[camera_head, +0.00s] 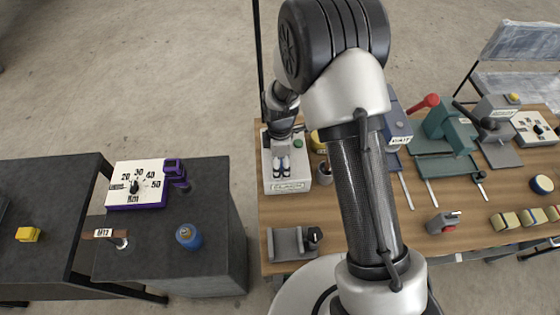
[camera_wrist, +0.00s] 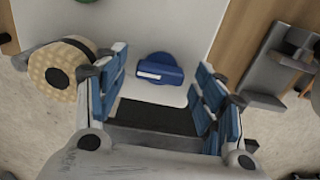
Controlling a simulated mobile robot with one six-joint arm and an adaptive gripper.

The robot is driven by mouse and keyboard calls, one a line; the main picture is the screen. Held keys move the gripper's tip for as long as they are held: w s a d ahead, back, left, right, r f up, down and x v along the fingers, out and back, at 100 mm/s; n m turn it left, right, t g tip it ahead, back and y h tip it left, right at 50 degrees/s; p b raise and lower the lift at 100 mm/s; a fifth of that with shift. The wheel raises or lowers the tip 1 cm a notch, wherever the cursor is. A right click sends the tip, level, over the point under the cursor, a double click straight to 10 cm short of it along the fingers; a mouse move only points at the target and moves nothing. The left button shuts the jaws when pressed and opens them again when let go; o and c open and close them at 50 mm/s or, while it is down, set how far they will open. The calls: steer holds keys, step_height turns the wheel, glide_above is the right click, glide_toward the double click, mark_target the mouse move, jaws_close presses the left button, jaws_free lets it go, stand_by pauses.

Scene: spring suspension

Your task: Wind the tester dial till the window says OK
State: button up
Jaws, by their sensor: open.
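A pale box (camera_head: 272,183) with a green button and a small label on its front stands at the left end of the wooden table. My gripper (camera_head: 282,168) is above this box, fingers pointing down. In the wrist view a blue dial (camera_wrist: 160,70) with a white bar sits on a pale panel (camera_wrist: 205,25). My gripper (camera_wrist: 160,88) is open there, its blue-padded fingers on either side of the dial, with visible gaps. The dial is hidden in the head view. I cannot read any OK window in either view.
A dial box marked with numbers (camera_head: 122,180) and a blue round item (camera_head: 189,237) rest on the dark left bench. A grey holder (camera_head: 291,243) stands in front of the pale box. The green press (camera_head: 447,135) and several small blocks are at the right. My arm covers the table's middle.

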steer(key=shift+c, duration=0.3)
steer(key=c, duration=1)
steer(key=shift+m, duration=0.4)
steer(key=m, duration=0.3)
steer(key=shift+m, duration=0.4)
steer(key=m, duration=1.4)
